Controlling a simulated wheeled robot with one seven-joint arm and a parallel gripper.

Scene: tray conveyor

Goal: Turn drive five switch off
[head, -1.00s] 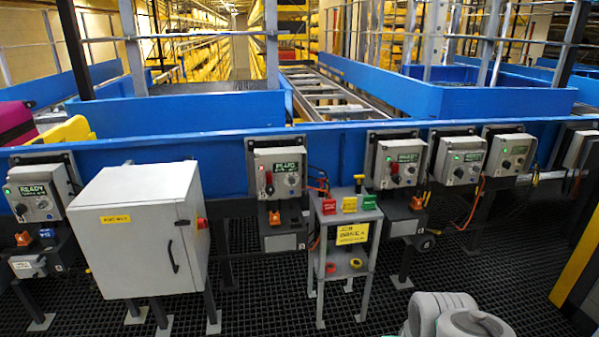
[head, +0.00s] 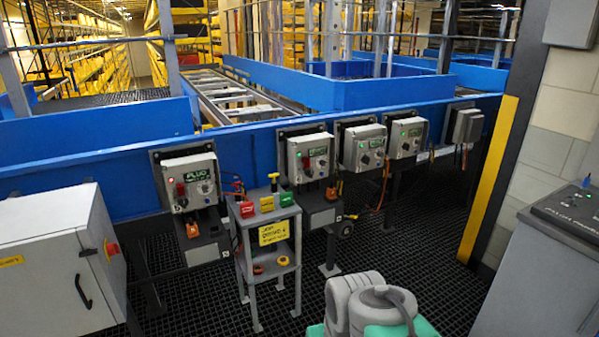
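A row of several grey switch boxes is mounted along the blue conveyor rail (head: 90,168). The nearest box (head: 191,182) has a red light and a dark label. To its right are a second box (head: 309,158), a third box (head: 364,147) and a fourth box (head: 407,138), each with a small green light and a dark knob. The labels are too small to read surely, so I cannot tell which box is drive five. My gripper is out of view; only grey and teal parts of my arm show at the bottom.
A small grey stand (head: 270,245) with red, yellow and green blocks and a yellow sign stands before the rail. A white cabinet (head: 50,262) is at left. A yellow-black post (head: 488,178) and grey console (head: 545,265) stand right.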

